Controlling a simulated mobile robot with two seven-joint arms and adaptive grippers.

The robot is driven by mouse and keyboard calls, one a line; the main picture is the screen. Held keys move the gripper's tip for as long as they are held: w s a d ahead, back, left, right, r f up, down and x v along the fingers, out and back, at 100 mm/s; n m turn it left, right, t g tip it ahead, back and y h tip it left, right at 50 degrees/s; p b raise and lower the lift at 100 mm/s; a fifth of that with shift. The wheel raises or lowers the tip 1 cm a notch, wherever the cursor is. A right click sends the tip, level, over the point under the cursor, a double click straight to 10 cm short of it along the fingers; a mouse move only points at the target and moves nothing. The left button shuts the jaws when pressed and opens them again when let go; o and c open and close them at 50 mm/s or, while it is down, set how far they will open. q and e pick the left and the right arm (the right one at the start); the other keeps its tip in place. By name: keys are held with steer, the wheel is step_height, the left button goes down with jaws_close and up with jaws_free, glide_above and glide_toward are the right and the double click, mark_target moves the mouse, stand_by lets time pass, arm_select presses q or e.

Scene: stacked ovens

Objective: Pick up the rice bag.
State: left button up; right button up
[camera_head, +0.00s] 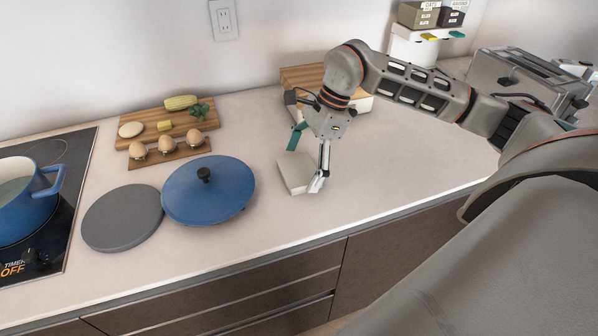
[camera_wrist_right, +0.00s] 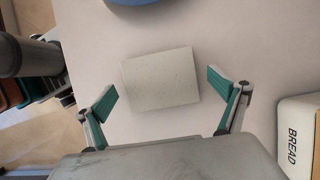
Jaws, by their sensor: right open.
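The rice bag appears to be the pale, off-white block (camera_head: 296,173) lying flat on the counter. In the right wrist view the pale block (camera_wrist_right: 160,80) is in the middle, slightly turned. My right gripper (camera_head: 307,162) is above it, pointing down, with its fingers spread. In the right wrist view the teal fingertips of my right gripper (camera_wrist_right: 164,92) stand apart on either side of the block, with gaps on both sides. The gripper is empty. My left gripper is not in view.
A blue lid (camera_head: 208,190) and a grey round slab (camera_head: 122,218) lie left of the block. Farther left is a black cooktop with a blue pot (camera_head: 28,195). A bread box (camera_wrist_right: 300,137) stands behind the gripper. The counter (camera_head: 415,165) is clear to the right.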

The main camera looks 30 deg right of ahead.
steer(key=c, duration=1.3)
steer(key=shift+o, duration=0.2)
steer(key=shift+r, duration=0.1)
